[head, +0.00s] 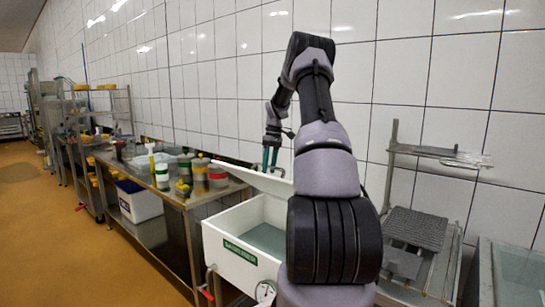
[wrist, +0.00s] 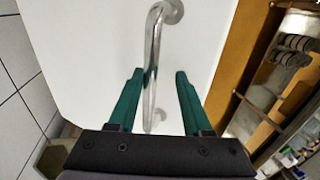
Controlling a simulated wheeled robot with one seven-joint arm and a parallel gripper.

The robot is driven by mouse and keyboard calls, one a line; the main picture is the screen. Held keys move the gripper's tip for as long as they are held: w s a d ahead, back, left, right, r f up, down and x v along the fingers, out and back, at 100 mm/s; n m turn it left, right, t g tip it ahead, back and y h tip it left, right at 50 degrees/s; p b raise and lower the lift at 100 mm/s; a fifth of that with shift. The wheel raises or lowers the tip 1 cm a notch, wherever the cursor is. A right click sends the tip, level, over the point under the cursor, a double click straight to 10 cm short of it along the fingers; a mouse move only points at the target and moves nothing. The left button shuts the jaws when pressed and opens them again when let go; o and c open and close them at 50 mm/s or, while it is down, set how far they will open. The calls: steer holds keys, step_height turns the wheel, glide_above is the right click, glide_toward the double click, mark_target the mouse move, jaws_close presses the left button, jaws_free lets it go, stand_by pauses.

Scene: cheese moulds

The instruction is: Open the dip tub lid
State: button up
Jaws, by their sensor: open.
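The white dip tub (head: 228,262) stands in the middle of the head view with a green label on its front. Its white lid (head: 250,178) is raised at a tilt, and greenish liquid (head: 266,238) shows inside. My gripper (head: 270,158) is at the lid, partly hidden behind my arm. In the wrist view, a metal bar handle (wrist: 153,65) is fixed to the white lid (wrist: 90,40). My open green fingers (wrist: 158,78) stand on either side of the handle, with gaps between them and the bar.
A steel table (head: 180,197) with several jars and containers stands left of the tub. A steel rack with a grey mat (head: 415,228) stands at right, beside another steel basin (head: 520,270). A tiled wall (head: 225,85) is close behind. The orange floor (head: 60,250) is clear at left.

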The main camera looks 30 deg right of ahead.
mark_target(265, 178)
steer(key=w+d+v, duration=0.1)
steer(key=d+v, duration=0.1)
steer(key=v, duration=0.9)
steer(key=shift+d, duration=0.25)
stand_by(0.5)
steer(key=shift+c, duration=0.2)
steer(key=shift+a, duration=0.15)
steer(key=c, duration=0.6)
steer(key=s+a+f+n+h, duration=0.1)
steer(key=a+n+h, duration=0.1)
steer(key=s+a+f+n+h, duration=0.1)
steer(key=s+a+n, duration=0.1)
steer(key=a, duration=0.1)
steer(key=s+a+f+n+g+h, duration=0.1)
steer(key=a+n+h, duration=0.1)
steer(key=a, duration=0.1)
steer(key=shift+s+a+f+n+h, duration=0.1)
steer(key=shift+s+f+n+h, duration=0.1)
steer(key=shift+s+n+h, duration=0.15)
jaws_close()
steer(key=s+a+f+n+t+h, duration=0.3)
steer(key=s+a+f+n+t, duration=0.1)
steer(key=s+a+n, duration=0.55)
steer(key=w+d+f+n, duration=0.2)
steer(key=w+d+f, duration=0.15)
steer(key=f, duration=0.45)
steer(key=shift+d+r, duration=1.5)
steer(key=shift+r, duration=0.2)
